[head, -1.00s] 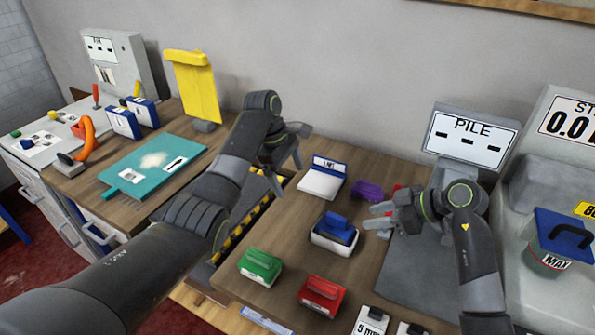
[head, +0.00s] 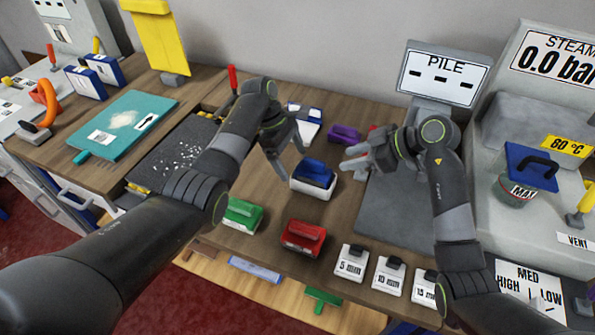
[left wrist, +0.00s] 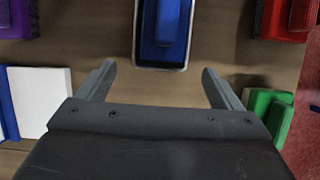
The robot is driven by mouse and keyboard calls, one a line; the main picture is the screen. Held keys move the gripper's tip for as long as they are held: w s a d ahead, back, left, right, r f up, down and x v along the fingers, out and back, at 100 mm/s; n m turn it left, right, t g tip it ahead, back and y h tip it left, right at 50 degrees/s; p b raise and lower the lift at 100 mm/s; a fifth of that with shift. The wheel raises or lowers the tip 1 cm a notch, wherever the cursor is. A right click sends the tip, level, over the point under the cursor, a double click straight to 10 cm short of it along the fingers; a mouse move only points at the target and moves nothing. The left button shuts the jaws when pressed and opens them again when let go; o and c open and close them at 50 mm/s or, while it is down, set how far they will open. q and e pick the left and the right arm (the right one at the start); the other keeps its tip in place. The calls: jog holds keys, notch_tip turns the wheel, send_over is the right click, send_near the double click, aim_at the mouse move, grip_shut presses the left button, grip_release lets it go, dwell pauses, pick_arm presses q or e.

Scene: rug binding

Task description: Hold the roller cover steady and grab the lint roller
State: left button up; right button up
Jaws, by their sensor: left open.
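A blue-handled piece (head: 318,172), which looks like the lint roller, sits in a white-rimmed holder (head: 312,190), which looks like its cover, on the wooden bench. The left wrist view shows the blue piece (left wrist: 165,22) at top centre, just beyond my fingertips, with the white rim (left wrist: 160,68) around it. My left gripper (head: 292,164) is open and empty, just left of the holder and apart from it. My right gripper (head: 344,158) looks open and empty, with fingers pointing left, behind and right of the holder.
Green (head: 242,214) and red (head: 302,238) handled blocks stand in front. A white block (head: 308,125) and a purple block (head: 343,134) are behind. White labelled blocks (head: 350,263) line the front edge. The PILE display (head: 445,74) and grey plate (head: 395,215) are on the right.

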aim_at(298, 172)
pick_arm(q)
jog(key=shift+x, duration=2.65)
jog(key=shift+a, duration=0.1)
jog(key=c, duration=1.1)
